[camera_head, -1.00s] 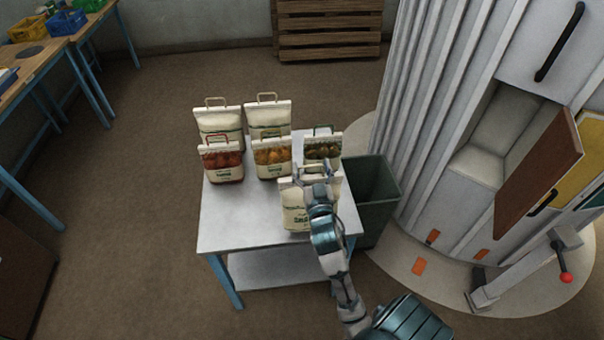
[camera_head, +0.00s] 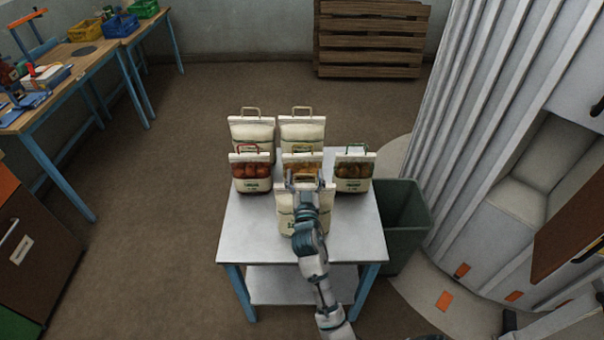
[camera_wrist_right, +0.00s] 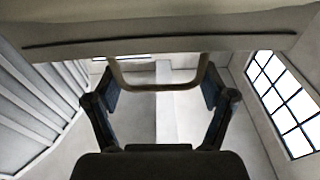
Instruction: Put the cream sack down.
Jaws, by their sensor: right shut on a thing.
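The cream sack (camera_head: 285,212) is in front of the other sacks, over the front middle of the white table (camera_head: 245,235). My right gripper (camera_head: 308,183) is at its top and shut on its handle. In the right wrist view the tan handle loop (camera_wrist_right: 160,87) spans between the two fingers, below the sack's pale top edge (camera_wrist_right: 160,45). My right arm hides the sack's right middle. Whether the sack's base touches the tabletop, I cannot tell. My left gripper is not in view.
Close behind stand a red-produce sack (camera_head: 252,175), an orange-produce sack (camera_head: 300,163), a green-handled sack (camera_head: 353,172) and two pale sacks (camera_head: 252,130) (camera_head: 302,130). A green bin (camera_head: 405,225) stands right of the table. The tabletop's front left is bare.

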